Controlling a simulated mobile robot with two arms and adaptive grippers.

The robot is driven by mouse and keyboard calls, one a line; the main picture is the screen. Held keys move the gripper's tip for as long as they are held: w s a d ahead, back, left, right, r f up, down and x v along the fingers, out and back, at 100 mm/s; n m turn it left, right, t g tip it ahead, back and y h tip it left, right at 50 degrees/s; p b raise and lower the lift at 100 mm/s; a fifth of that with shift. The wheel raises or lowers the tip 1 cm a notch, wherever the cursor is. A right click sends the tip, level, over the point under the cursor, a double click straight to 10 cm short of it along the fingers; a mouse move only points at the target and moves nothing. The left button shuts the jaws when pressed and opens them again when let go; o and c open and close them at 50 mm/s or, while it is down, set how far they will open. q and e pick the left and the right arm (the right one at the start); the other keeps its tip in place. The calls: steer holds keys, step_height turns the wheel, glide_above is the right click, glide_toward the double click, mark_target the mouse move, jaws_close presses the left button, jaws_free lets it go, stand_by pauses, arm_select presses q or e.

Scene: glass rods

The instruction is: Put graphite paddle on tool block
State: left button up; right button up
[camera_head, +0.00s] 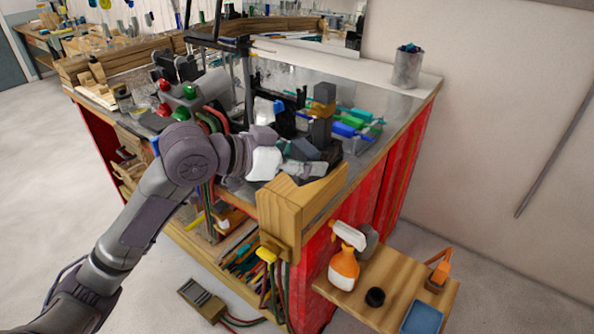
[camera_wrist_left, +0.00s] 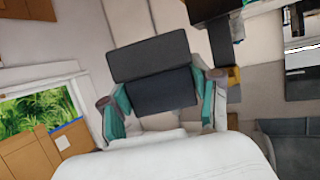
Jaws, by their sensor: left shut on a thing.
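My left gripper (camera_head: 300,167) is above the front corner of the workbench. In the left wrist view its teal-lined fingertips (camera_wrist_left: 163,103) are closed on the sides of a dark grey slab, the graphite paddle (camera_wrist_left: 150,58). In the head view, dark grey faces of the paddle (camera_head: 303,149) show just beyond the fingers; its far end is hard to separate from the dark pieces behind. A pale wooden block (camera_head: 292,210) sits at the bench corner, below and in front of the gripper. I cannot tell for sure which piece is the tool block. My right gripper is not in view.
Green and blue tools (camera_head: 348,128) lie on the bench top right of the gripper. A grey cup (camera_head: 408,68) stands at the back right. Red and green knobs (camera_head: 180,113) are left of the wrist. A side shelf holds an orange spray bottle (camera_head: 343,268).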

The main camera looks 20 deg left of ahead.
mark_target(296, 155)
arm_select(q)
steer(key=w+a+f, duration=0.1)
steer(key=w, duration=0.1)
steer(key=w+a+f, duration=0.1)
steer(key=w+a+f+p, duration=0.1)
steer(key=w+f, duration=0.1)
steer(key=shift+w+a, duration=0.2)
steer(key=shift+w, duration=0.1)
step_height(296, 155, down, 3)
steer(key=shift+f+p, duration=0.1)
steer(key=shift+p, duration=0.6)
steer(key=shift+a+f, duration=0.1)
steer(key=shift+f, duration=0.2)
steer(key=shift+f, duration=0.1)
steer(key=shift+f, duration=0.1)
steer(key=o, duration=1.3)
